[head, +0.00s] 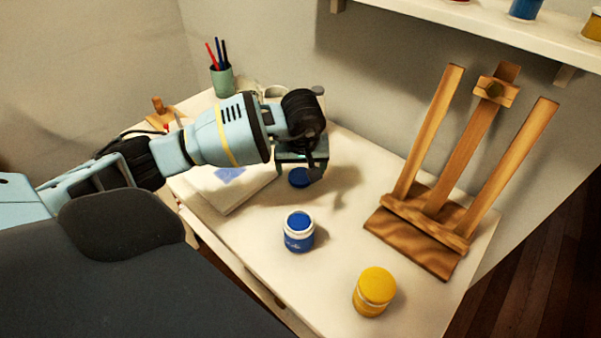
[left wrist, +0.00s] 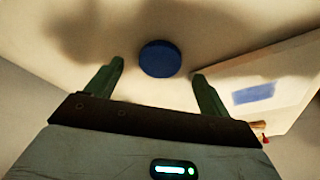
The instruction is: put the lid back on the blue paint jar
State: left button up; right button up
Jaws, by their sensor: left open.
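The blue paint jar (head: 299,232) stands upright and uncovered on the white table, with blue paint showing at its top. The blue lid (head: 299,177) lies flat on the table behind the jar, partly hidden by my left gripper. My left gripper (head: 300,170) is above the table at the lid, pointing down. In the left wrist view the lid (left wrist: 160,59) is just beyond and between the open fingertips (left wrist: 157,70), apart from both. My right gripper is not in view.
A yellow jar (head: 374,291) stands near the table's front edge. A wooden easel (head: 432,220) stands at the right. A sketch pad (head: 235,190) lies left of the lid. A pencil cup (head: 222,80) stands at the back, and a shelf (head: 480,25) hangs above.

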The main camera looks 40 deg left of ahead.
aim_at(301, 176)
pick_arm(q)
jog(key=x, duration=0.3)
jog(key=shift+w+a+f, duration=0.1)
jog(key=shift+c, duration=0.4)
jog(key=c, duration=1)
